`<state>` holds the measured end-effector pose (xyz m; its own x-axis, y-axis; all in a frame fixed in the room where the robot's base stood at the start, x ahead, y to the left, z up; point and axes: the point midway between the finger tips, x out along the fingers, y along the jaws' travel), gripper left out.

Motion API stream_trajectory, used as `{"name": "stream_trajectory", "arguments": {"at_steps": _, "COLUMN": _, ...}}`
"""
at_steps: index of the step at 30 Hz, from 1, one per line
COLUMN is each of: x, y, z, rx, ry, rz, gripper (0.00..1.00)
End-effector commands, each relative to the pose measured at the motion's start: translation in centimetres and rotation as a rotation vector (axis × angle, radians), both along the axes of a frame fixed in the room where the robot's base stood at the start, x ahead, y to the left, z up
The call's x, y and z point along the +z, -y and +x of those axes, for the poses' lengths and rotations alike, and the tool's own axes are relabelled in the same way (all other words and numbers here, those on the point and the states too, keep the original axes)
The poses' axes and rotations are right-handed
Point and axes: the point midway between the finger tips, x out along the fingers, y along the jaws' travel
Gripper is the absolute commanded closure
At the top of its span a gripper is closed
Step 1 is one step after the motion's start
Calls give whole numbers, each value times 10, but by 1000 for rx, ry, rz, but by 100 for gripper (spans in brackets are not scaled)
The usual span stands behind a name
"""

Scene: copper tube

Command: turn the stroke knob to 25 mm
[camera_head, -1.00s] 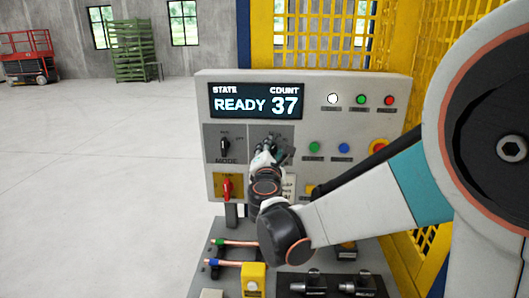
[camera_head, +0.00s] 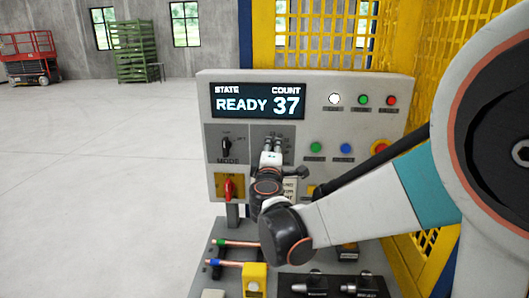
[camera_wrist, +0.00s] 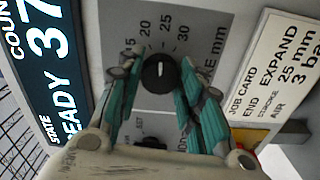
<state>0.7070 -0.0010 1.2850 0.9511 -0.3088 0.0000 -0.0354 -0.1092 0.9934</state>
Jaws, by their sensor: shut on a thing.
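The black stroke knob (camera_wrist: 158,74) sits on a grey plate in the wrist view, inside a printed scale showing 15, 20, 25 and 30. Its white mark points up and slightly right in the picture, roughly at the 25. My gripper (camera_wrist: 160,71) is shut on the knob, with one teal finger at its left and one at its right. In the head view my gripper (camera_head: 271,148) is at the upper plate of the control panel (camera_head: 391,82), and its fingers hide the knob.
The display (camera_head: 257,101) reads READY 37. The mode knob (camera_head: 227,147) and red switch (camera_head: 229,187) are left of my gripper, buttons right. A job card (camera_wrist: 277,80) reads stroke 25 mm. Copper tubes (camera_head: 235,243) lie below; yellow mesh (camera_head: 422,60) stands behind.

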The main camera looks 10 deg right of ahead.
Motion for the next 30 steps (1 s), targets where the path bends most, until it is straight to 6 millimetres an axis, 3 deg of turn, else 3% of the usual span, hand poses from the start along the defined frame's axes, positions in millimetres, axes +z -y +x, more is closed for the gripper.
{"name": "stream_trajectory", "arguments": {"at_steps": 22, "x": -1, "y": 0, "z": -1, "rx": -1, "ry": 25, "rz": 80, "gripper": 90}}
{"name": "stream_trajectory", "arguments": {"at_steps": 23, "x": -1, "y": 0, "z": -1, "rx": -1, "ry": 25, "rz": 80, "gripper": 59}}
{"name": "stream_trajectory", "arguments": {"at_steps": 24, "x": -1, "y": 0, "z": -1, "rx": -1, "ry": 25, "rz": 80, "gripper": 50}}
{"name": "stream_trajectory", "arguments": {"at_steps": 25, "x": -1, "y": 0, "z": -1, "rx": -1, "ry": 25, "rz": 79, "gripper": 46}}
{"name": "stream_trajectory", "arguments": {"at_steps": 30, "x": -1, "y": 0, "z": -1, "rx": -1, "ry": 24, "rz": 78, "gripper": 46}}
